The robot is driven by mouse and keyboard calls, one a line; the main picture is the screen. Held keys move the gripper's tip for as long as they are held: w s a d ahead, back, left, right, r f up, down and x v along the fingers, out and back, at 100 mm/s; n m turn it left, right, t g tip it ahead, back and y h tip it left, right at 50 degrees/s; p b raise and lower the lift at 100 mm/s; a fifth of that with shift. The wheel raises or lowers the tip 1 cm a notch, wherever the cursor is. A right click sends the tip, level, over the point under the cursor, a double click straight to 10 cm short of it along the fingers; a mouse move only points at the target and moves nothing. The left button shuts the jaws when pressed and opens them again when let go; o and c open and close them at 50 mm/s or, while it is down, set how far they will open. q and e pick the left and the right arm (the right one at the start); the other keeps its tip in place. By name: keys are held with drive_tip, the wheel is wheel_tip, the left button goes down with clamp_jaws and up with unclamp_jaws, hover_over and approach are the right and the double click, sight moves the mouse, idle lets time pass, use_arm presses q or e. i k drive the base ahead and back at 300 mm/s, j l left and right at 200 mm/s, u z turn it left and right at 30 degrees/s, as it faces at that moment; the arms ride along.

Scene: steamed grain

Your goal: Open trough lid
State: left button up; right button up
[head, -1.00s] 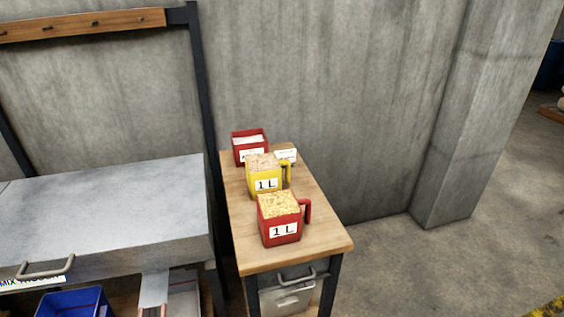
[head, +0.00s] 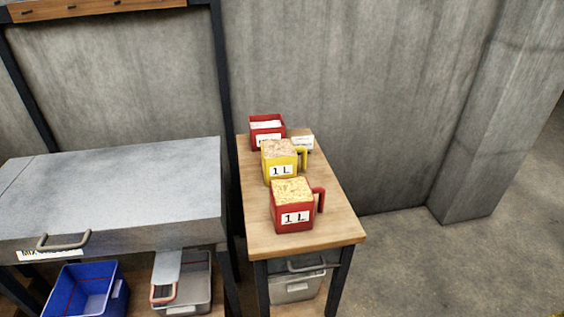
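The trough lid (head: 120,185) is a flat grey metal cover on the left, and it lies closed. A curved grey handle (head: 63,241) sits on its front edge toward the left. A white label (head: 50,253) below the handle is partly covered by it; I can read only part of its lettering. Neither of my grippers shows in the head view.
A wooden side table (head: 333,228) stands right of the trough with a red measure (head: 293,217), a yellow measure (head: 280,171) and a red box (head: 267,141). A blue bin (head: 85,292) and a grey bin (head: 195,290) sit below the lid. Floor at right is clear.

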sight(89, 192)
drive_tip(key=u, duration=1.3)
